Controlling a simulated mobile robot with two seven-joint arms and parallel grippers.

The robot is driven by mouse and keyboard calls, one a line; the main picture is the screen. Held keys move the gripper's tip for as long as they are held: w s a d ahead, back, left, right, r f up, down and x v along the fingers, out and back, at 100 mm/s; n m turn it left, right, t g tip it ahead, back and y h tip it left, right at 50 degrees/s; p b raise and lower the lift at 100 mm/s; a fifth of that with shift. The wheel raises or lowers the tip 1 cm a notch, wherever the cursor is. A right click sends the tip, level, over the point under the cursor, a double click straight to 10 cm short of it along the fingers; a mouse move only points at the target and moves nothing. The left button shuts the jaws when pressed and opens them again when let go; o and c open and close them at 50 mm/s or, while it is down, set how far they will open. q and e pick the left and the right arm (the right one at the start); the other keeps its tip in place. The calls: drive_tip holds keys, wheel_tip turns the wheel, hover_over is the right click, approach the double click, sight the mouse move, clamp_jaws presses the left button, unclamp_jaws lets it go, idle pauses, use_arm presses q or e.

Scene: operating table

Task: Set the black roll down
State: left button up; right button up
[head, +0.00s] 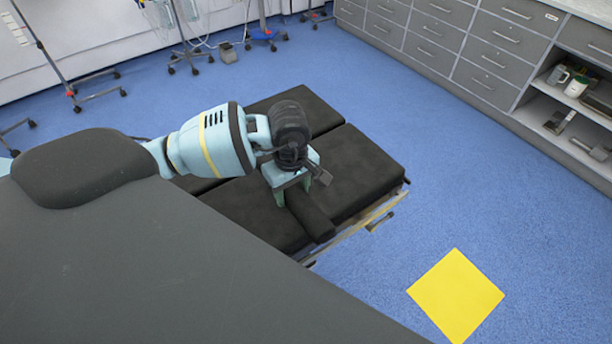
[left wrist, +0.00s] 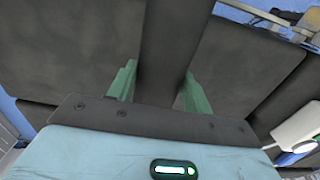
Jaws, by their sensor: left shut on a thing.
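The black roll (head: 312,218) is a dark cylinder over the black padded operating table (head: 360,170), with one end near the table's front edge. My left gripper (head: 293,191) comes down on the roll from above, its green fingers on either side of it. In the left wrist view the roll (left wrist: 167,50) passes between the two fingers (left wrist: 157,90), and dark padding lies behind it. The gripper is shut on the roll. I cannot tell whether the roll touches the pad or is just above it. My right gripper is not in view.
The table has a gap between its pads and a metal side rail (head: 355,227). A yellow square (head: 456,296) lies on the open blue floor. Grey drawer cabinets (head: 450,45) with open shelves stand at the right. Wheeled stands (head: 190,50) are at the back left.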

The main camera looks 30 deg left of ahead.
use_arm(q)
drive_tip(key=w, duration=0.5)
drive_tip(key=w+a, duration=0.1)
drive_tip(key=w, duration=0.1)
drive_tip(key=shift+w+f, duration=0.3)
wheel_tip(320, 180, down, 3)
drive_tip(key=shift+w, duration=0.15)
drive_tip(key=shift+f, duration=0.25)
drive_tip(key=shift+f, duration=0.1)
drive_tip(key=o, duration=0.6)
drive_tip(key=shift+f, duration=0.15)
drive_tip(key=o, duration=0.5)
